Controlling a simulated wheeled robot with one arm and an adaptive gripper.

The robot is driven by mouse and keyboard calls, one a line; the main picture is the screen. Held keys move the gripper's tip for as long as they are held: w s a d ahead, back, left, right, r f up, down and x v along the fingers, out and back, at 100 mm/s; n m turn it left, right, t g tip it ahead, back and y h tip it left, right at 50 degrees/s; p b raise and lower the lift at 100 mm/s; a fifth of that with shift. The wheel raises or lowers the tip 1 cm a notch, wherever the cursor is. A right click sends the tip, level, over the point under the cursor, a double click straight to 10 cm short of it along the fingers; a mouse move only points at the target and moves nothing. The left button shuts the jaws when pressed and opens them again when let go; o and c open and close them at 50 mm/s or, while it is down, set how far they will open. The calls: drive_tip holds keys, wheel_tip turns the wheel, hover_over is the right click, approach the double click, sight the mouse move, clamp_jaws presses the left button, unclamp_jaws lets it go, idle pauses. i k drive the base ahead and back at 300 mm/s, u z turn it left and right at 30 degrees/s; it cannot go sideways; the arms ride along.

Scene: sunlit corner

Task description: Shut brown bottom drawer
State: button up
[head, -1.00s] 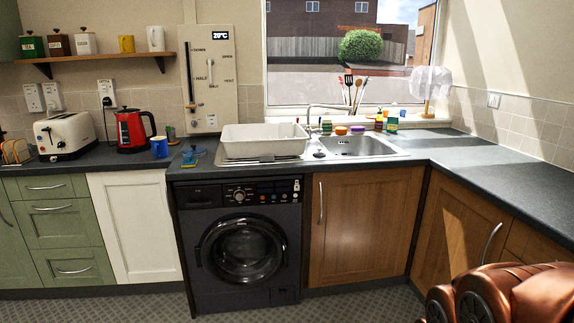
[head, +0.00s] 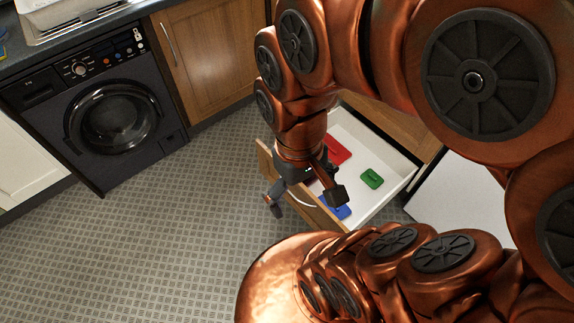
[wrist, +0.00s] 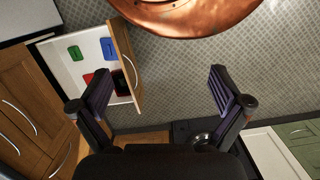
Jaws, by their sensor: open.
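The brown bottom drawer (head: 266,162) stands pulled out, its white inside showing in the head view. It also shows at the upper left of the wrist view (wrist: 124,48), with a curved metal handle (wrist: 129,73) on its front. My gripper (head: 305,201) is open and empty, and overlaps the drawer front in the head view. In the wrist view its fingers are spread wide, the left one close to the drawer's edge in the picture. I cannot tell whether it touches the front. My arm hides part of the drawer and cabinet.
Inside the drawer lie a red item (head: 337,150), a green item (head: 372,179) and a blue item (head: 340,210). A black washing machine (head: 112,115) and a closed wooden cupboard (head: 205,50) stand to the left. The patterned floor (head: 150,240) before the drawer is clear.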

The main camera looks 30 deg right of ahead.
sight(368, 149)
drive_tip(key=u, duration=1.6)
drive_tip(key=k, duration=0.5)
drive_tip(key=u, duration=0.25)
